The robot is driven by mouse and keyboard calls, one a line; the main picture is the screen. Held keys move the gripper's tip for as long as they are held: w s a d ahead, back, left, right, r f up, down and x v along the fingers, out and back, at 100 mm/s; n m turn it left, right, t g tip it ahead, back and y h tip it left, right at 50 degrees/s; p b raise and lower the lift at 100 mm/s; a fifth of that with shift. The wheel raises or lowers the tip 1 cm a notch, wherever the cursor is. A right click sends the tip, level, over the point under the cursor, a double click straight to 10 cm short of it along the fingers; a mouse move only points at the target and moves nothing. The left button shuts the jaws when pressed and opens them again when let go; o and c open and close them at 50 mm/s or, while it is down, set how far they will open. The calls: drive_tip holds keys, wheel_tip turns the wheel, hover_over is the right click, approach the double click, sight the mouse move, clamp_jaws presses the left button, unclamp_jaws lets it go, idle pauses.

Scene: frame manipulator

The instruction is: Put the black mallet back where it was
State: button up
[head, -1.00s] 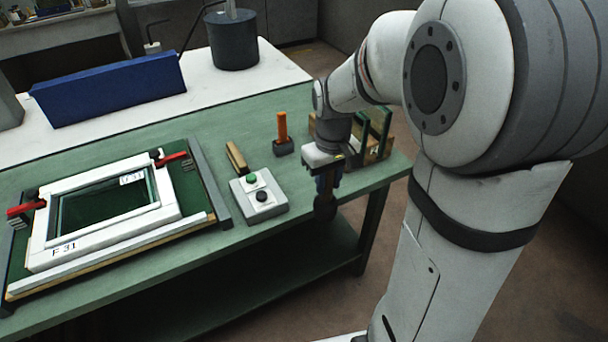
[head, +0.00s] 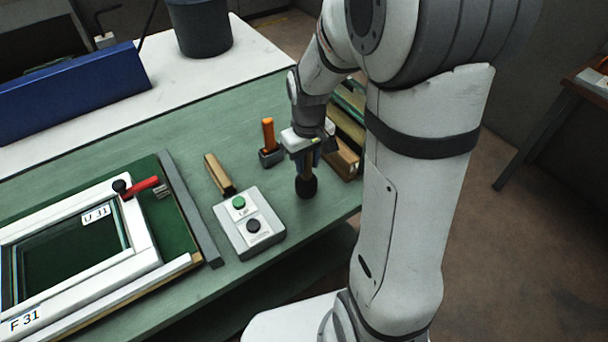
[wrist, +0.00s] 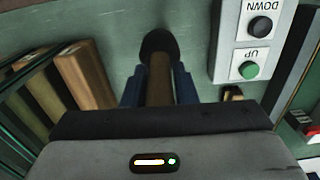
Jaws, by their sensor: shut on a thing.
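The black mallet has a dark round head (head: 307,187) and a brown handle (wrist: 159,80). My gripper (head: 308,163) is shut on the handle, and the mallet hangs head down over the green bench, right of the button box. In the wrist view the blue fingers of my gripper (wrist: 158,90) lie on both sides of the handle, with the black head beyond them. I cannot tell whether the head touches the bench. An orange-handled tool (head: 268,134) stands upright in a small dark holder (head: 271,158), behind and left of my gripper.
A button box (head: 249,228) with a green and a black button sits left of the mallet. A wooden-handled piece (head: 218,172) lies behind it. Wooden pieces in a rack (head: 345,158) stand close on the right. A white frame (head: 146,248) lies on the left.

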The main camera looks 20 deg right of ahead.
sight(307, 179)
drive_tip(key=shift+f, duration=2.3)
drive_tip(key=shift+f, duration=0.15)
drive_tip(key=o, duration=1)
